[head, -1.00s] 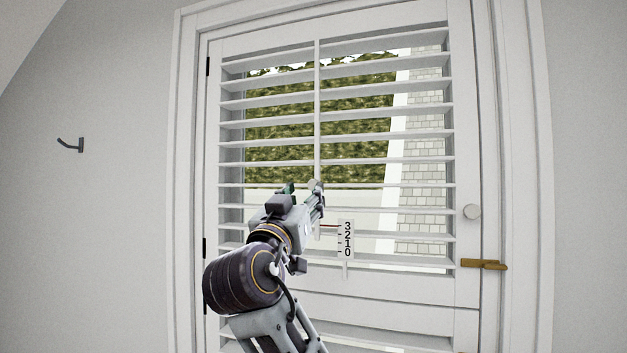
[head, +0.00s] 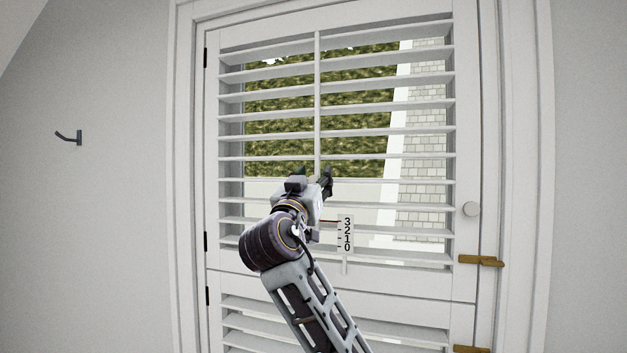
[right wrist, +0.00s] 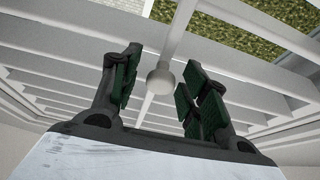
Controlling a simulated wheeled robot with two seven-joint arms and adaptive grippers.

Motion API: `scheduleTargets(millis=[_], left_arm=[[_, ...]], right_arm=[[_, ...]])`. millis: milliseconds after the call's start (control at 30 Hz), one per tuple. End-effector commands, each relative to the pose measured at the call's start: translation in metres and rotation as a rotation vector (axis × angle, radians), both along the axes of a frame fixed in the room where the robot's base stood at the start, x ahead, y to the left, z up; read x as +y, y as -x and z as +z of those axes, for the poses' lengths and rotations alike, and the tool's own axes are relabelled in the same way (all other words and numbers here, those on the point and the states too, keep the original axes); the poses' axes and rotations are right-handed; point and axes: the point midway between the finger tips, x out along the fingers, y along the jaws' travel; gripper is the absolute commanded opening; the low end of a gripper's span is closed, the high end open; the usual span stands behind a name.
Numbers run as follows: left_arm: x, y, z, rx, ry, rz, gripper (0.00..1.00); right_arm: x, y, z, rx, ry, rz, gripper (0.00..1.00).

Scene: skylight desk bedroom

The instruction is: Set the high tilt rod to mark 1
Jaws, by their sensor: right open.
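The high tilt rod (head: 317,100) is a thin white vertical bar on the upper louvers of the white shutter. A small plate marked 3, 2, 1, 0 (head: 347,234) sits below and to its right. A thin reddish pointer (head: 330,221) lies level with the 3. My right gripper (head: 314,172) is open at the rod's lower part. In the right wrist view the rod's round white knob (right wrist: 160,82) shows between the spread green-padded fingers (right wrist: 160,62), with a visible gap on both sides. In the head view the gripper hides the rod's lower end. My left gripper is out of view.
More louvers (head: 245,318) lie below the middle rail. A dark hook (head: 70,137) is on the left wall. The space before the upper louvers is otherwise clear.

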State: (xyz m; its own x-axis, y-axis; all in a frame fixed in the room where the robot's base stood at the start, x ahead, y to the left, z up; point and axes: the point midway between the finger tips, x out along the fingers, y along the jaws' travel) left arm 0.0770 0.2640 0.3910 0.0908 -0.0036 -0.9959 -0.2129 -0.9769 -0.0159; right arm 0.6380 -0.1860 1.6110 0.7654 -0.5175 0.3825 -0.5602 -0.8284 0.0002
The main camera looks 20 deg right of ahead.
Motion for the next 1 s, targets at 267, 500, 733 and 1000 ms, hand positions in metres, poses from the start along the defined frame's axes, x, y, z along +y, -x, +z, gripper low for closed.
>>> scheduleTargets(millis=[267,500,733,1000], left_arm=[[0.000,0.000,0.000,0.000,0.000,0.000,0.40],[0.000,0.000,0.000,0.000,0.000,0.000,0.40],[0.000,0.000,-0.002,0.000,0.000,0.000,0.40],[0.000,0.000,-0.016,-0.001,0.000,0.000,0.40]], right_arm=[[0.000,0.000,0.000,0.000,0.000,0.000,0.15],[0.000,0.000,0.000,0.000,0.000,0.000,0.00],[0.000,0.000,-0.003,0.000,0.000,0.000,0.00],[0.001,0.000,-0.017,0.001,-0.001,0.001,0.00]])
